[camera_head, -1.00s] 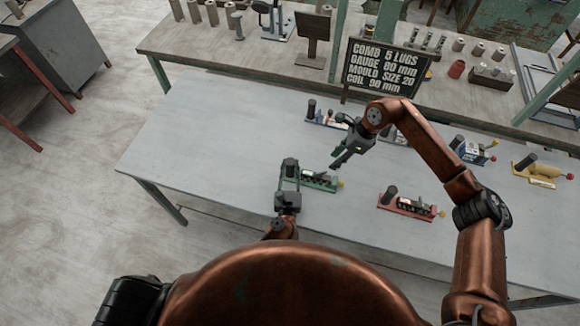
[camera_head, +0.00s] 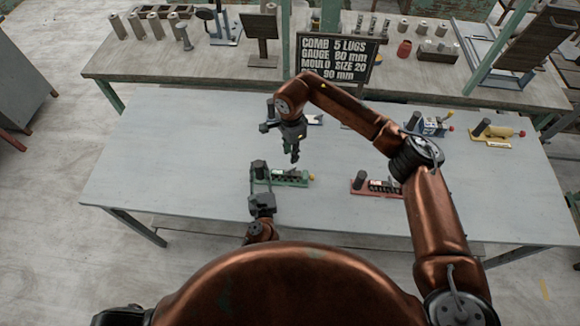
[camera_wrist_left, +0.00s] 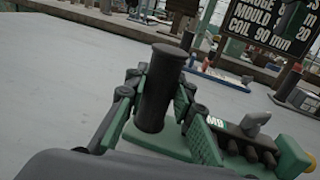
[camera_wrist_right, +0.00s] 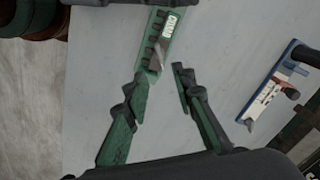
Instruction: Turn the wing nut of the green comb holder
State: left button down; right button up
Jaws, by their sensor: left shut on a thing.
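The green comb holder (camera_head: 292,180) lies on the grey table, with a dark upright cylinder (camera_wrist_left: 158,92) at its left end. My left gripper (camera_head: 260,174) is shut on that cylinder, one finger on each side. A grey wing nut (camera_wrist_left: 255,123) sits on top of the holder beside its pale label and dark comb teeth, in the left wrist view. My right gripper (camera_head: 294,158) points down just behind the holder, apart from it. In the right wrist view its fingers (camera_wrist_right: 160,85) are spread and empty, and the green holder (camera_wrist_right: 152,60) shows beyond them.
A red holder (camera_head: 360,186) stands to the right, partly behind my right arm. A blue holder (camera_head: 432,127) and a yellow one (camera_head: 497,133) stand further back right. A sign (camera_head: 335,58) stands at the back. The table's left part is clear.

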aim_at(291, 169)
notch_tip(291, 169, down, 10)
jog(key=shift+r, duration=0.15)
dwell(0.3)
grip_shut()
